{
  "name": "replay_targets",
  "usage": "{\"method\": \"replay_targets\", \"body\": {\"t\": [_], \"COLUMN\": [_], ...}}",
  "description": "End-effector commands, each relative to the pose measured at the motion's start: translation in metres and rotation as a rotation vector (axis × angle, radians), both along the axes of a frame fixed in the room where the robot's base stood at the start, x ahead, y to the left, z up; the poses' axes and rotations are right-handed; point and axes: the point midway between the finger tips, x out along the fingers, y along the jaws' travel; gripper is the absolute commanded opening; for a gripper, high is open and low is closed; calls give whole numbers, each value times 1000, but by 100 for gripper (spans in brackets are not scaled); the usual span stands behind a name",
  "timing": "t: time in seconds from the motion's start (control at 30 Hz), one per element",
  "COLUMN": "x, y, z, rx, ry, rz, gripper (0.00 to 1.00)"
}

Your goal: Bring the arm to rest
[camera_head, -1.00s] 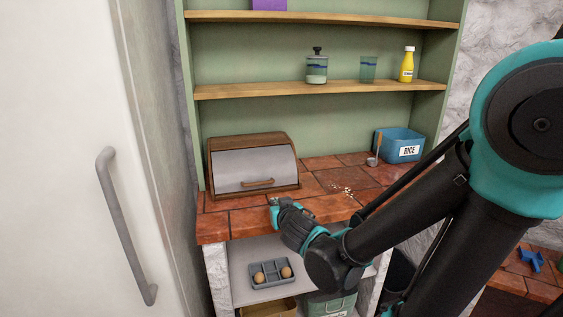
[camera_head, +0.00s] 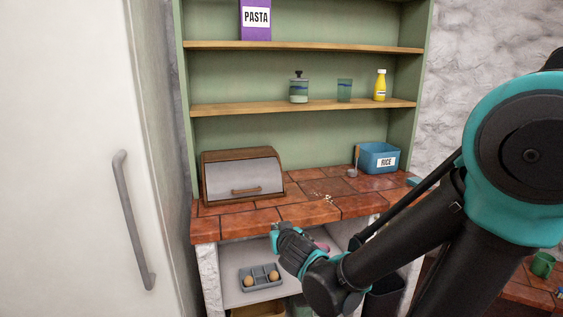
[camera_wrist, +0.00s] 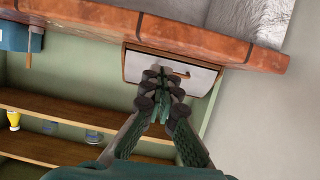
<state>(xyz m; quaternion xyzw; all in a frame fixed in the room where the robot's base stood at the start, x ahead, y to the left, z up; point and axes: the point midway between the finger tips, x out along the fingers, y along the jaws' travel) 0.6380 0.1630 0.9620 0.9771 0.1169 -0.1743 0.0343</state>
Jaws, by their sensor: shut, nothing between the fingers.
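My gripper (camera_head: 277,233) is in front of the counter's front edge, with no object in it. In the wrist view its two fingers (camera_wrist: 165,82) are close together and overlap the picture of the bread box (camera_wrist: 203,76). My arm reaches in from the right of the head view, bent at the elbow. The tiled counter (camera_head: 225,225) is behind the gripper. The bread box (camera_head: 240,175) stands on it at the left with its grey lid down.
A blue rice bin (camera_head: 378,157) and a ladle (camera_head: 354,165) are at the counter's right. Below is an egg tray (camera_head: 262,283) on a white shelf. A white door with a grey handle (camera_head: 132,220) stands at the left. Shelves hold a pasta box (camera_head: 256,18), jar, glass and yellow bottle.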

Motion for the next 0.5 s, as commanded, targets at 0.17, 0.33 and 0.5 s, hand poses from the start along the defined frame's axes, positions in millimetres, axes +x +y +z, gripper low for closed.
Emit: {"method": "replay_targets", "body": {"t": [0.17,0.33,0.5], "x": [0,-2,-14], "y": [-28,-64,-108], "z": [-11,-26,-48], "rx": [-26,-60,-98], "ry": [49,124,238], "rz": [-58,-129,-209], "gripper": [0,0,0]}}
